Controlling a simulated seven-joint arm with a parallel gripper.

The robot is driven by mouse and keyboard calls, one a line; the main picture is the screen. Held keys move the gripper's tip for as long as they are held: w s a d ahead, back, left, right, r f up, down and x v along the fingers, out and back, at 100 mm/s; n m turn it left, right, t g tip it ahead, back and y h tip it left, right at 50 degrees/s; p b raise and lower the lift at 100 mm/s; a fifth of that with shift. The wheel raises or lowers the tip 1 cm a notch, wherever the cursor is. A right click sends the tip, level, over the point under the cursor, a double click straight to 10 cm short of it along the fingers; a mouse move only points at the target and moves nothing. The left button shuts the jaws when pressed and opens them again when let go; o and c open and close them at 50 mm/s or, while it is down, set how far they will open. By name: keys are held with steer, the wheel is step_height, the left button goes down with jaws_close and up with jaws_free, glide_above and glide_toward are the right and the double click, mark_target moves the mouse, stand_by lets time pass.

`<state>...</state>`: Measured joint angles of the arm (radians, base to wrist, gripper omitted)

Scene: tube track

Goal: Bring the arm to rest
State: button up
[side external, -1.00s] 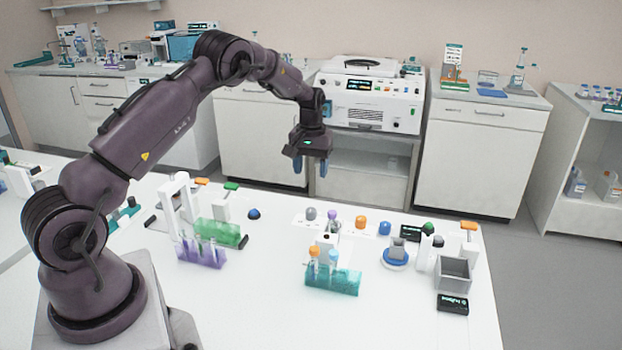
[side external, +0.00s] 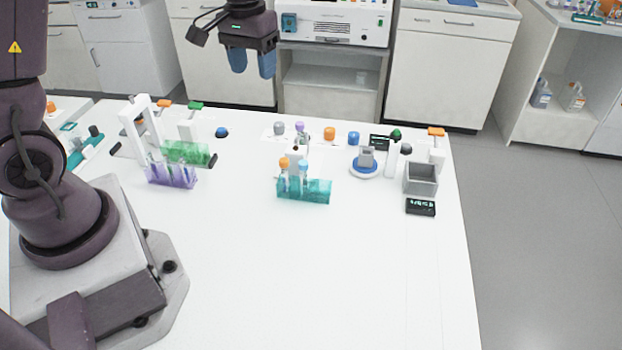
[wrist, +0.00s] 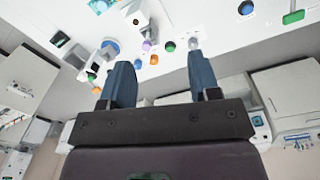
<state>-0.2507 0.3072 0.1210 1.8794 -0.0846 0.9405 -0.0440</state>
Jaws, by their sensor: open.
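My gripper (side external: 252,63) is raised at the top of the side view, past the table's far edge, with its blue fingers pointing down. In the wrist view its two blue fingers (wrist: 160,85) stand well apart with nothing between them, so it is open and empty. It touches nothing that I can see. The upper part of my arm is cut off by the frame.
The white table (side external: 350,270) holds a purple rack (side external: 172,177), a green rack (side external: 190,153) and a teal rack (side external: 305,190) with capped tubes. A grey bin (side external: 420,179) stands at the right. The table's front is clear.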

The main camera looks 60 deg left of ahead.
steer(key=s+d+r+m+t, duration=0.2)
steer(key=s+d+r, duration=0.3)
steer(key=s, duration=0.3)
steer(key=s+d+r+m+t, duration=0.3)
steer(key=s+d+r, duration=0.2)
steer(key=s+d, duration=0.2)
steer(key=shift+s+d+r, duration=0.2)
steer(key=shift+s+d, duration=0.15)
steer(key=shift+s, duration=0.3)
